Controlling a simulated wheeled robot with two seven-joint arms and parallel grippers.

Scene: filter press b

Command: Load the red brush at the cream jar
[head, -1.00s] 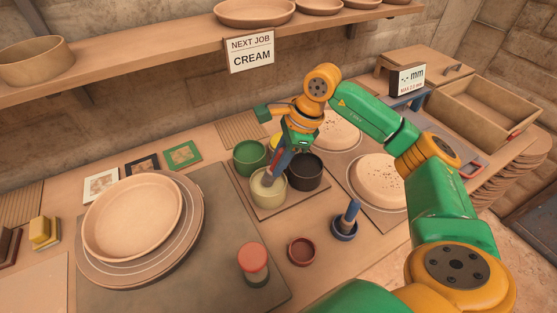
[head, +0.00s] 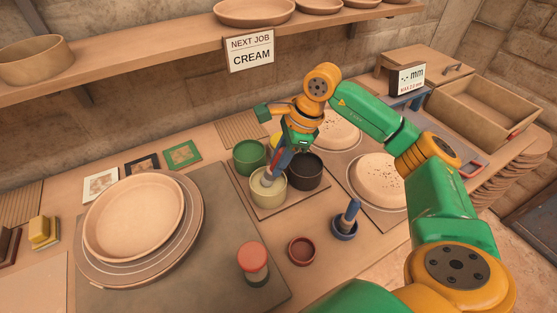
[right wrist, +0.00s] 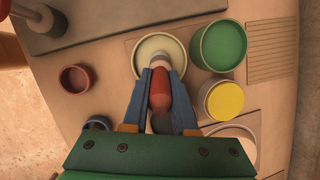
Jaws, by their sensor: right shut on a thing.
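My right gripper (head: 279,160) is shut on the red brush, above the cream jar (head: 271,202). In the right wrist view the red brush (right wrist: 160,90) shows its red handle between the two blue-grey fingers (right wrist: 160,86). The brush's pale lower end (head: 267,179) is at the mouth of the cream jar in the head view. The jar's pale inside also shows in the right wrist view (right wrist: 149,50). I cannot tell how deep the bristles are or whether they carry cream. My left gripper is not in view.
A green jar (head: 247,163), a yellow jar (right wrist: 226,101) and a black jar (head: 305,178) stand close around the cream jar. A small red-brown cup (head: 301,254), a red-topped item (head: 253,257) and a blue brush stand (head: 344,230) are nearer me. A sign (head: 250,51) reads "NEXT JOB CREAM".

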